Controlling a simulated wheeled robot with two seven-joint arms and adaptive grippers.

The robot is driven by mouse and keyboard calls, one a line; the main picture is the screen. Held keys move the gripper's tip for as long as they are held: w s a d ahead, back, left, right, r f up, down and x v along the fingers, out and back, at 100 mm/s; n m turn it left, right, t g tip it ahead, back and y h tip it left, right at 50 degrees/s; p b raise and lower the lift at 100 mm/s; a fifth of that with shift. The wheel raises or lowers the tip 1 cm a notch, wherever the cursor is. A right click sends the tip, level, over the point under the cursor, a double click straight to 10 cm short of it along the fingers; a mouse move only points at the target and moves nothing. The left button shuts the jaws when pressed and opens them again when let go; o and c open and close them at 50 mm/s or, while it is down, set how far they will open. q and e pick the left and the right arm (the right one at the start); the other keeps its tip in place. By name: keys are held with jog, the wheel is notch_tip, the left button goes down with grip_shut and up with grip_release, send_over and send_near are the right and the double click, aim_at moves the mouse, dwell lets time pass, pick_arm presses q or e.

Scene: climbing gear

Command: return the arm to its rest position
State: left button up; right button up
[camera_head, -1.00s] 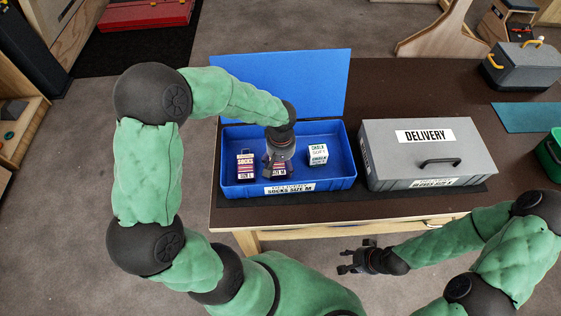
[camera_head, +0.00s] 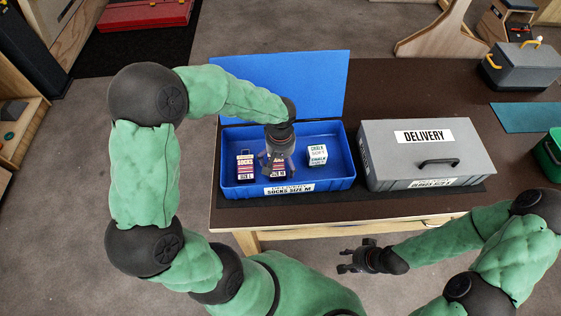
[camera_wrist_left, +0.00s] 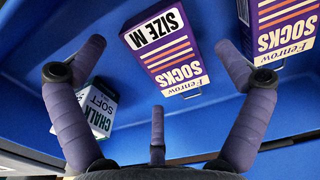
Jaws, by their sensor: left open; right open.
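My left gripper (camera_head: 277,166) hangs over the open blue box (camera_head: 230,188), fingers open, just above the purple size M socks packet (camera_head: 279,175). In the left wrist view this socks packet (camera_wrist_left: 166,50) lies beyond and between the spread fingers, apart from them. A second socks packet, size L (camera_head: 245,167), stands to its left, and a white chalk box (camera_head: 317,154) to its right. My right gripper (camera_head: 345,262) is open and empty, in front of the table's near edge.
The blue lid (camera_head: 300,80) stands open behind the box. A closed grey delivery case (camera_head: 415,155) with a black handle is right of it on the dark table (camera_head: 400,80). A grey toolbox (camera_head: 525,66) and green bin (camera_head: 551,158) are farther right.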

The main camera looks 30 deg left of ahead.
pick_arm(q)
notch_tip(320, 180, up, 9)
jog(key=p, duration=0.2)
jog(key=shift+a+p, duration=0.35)
jog(key=shift+a, duration=0.05)
jog(key=shift+s, duration=0.1)
